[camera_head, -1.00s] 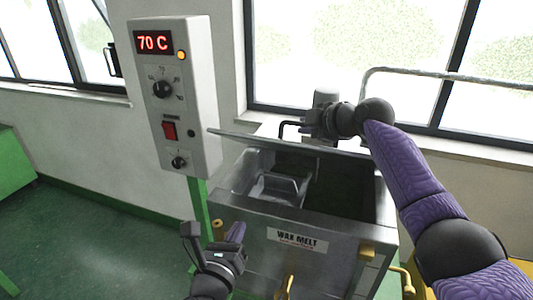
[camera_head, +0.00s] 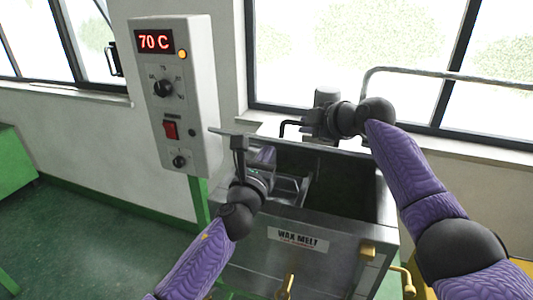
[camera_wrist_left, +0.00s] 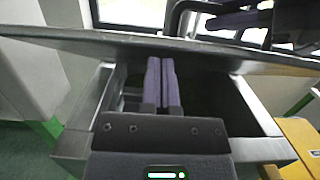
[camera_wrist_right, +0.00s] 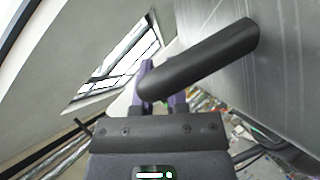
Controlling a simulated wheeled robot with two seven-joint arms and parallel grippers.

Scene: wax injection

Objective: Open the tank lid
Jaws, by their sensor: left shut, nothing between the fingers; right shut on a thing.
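The steel wax melt tank (camera_head: 262,222) stands in the middle of the head view with its top open. Its grey lid (camera_head: 345,152) is raised and seen almost edge-on; its underside spans the left wrist view (camera_wrist_left: 215,53). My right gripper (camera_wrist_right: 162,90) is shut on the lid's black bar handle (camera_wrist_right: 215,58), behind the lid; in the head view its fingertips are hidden. My left gripper (camera_head: 266,155) is shut and empty over the opening's left part, close to the lid. Its purple fingers (camera_wrist_left: 160,70) point toward the lid's underside; contact is unclear.
A control box (camera_head: 190,110) reading 70 C stands on a green post left of the tank. A ladle-like metal piece (camera_head: 290,188) sits inside the tank. Brass fittings (camera_head: 367,251) project from the front. A window (camera_head: 350,50) and wall lie behind.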

